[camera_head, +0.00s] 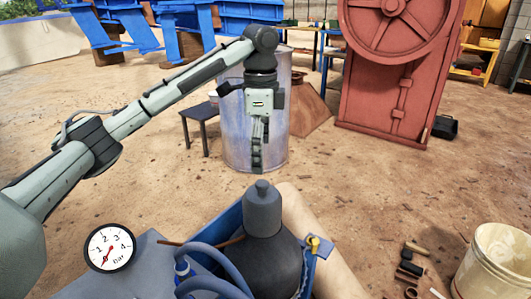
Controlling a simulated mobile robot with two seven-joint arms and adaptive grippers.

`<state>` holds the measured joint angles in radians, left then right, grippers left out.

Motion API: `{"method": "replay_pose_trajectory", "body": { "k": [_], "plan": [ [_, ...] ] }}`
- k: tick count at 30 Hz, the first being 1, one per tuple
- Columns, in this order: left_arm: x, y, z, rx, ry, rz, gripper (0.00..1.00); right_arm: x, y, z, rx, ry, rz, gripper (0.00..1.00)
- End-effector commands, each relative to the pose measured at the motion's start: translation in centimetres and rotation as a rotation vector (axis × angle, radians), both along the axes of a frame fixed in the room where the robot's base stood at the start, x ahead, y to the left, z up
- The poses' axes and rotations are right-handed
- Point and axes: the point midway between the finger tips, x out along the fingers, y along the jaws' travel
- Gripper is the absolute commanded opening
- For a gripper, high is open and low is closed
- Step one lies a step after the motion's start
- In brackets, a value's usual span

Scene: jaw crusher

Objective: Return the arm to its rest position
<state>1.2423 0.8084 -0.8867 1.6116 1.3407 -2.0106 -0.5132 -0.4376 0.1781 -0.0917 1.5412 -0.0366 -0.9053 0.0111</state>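My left arm reaches in from the left and bends down at the wrist. Its gripper (257,166) hangs pointing down in front of a grey metal drum (236,148), above and behind a dark grey bottle-shaped object (263,215). The fingers look like one narrow dark strip from this side, so I cannot tell if they are open or shut. No held object shows at the fingertips. The gripper appears apart from the bottle-shaped object. My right gripper is not in view.
A blue container (228,222) surrounds the bottle-shaped object, with blue hoses (212,264), a yellow valve (314,243) and a pressure gauge (109,248) nearby. A white bucket (487,270) stands right. A red machine (384,105) and small stool (200,112) stand behind. Open sandy ground lies between.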

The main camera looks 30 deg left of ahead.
Motion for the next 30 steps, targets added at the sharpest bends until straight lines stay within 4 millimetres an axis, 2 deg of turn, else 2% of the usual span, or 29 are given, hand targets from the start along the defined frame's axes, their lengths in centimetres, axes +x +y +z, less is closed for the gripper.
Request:
{"method": "replay_pose_trajectory", "body": {
  "k": [4, 8, 18, 24, 27, 30],
  "plan": [
    [0.0, 0.0, -0.7, 0.000, 0.001, 0.000, 1.00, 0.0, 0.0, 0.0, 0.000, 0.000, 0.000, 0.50],
    [-0.1, -0.1, -2.5, -0.001, 0.003, 0.000, 1.00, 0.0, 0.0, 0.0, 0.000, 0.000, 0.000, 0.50],
    [-0.1, 0.0, -9.2, 0.001, 0.004, 0.000, 1.00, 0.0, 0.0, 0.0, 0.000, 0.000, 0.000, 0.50],
    [-0.1, 0.0, -12.3, 0.001, 0.004, 0.000, 1.00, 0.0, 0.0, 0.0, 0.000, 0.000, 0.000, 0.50],
    [0.1, 0.0, -10.8, 0.001, -0.004, 0.000, 1.00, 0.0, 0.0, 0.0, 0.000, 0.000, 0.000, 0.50],
    [0.0, 0.0, -10.3, 0.000, -0.001, -0.001, 1.00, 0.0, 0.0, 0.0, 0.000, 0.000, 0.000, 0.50]
  ]
}}
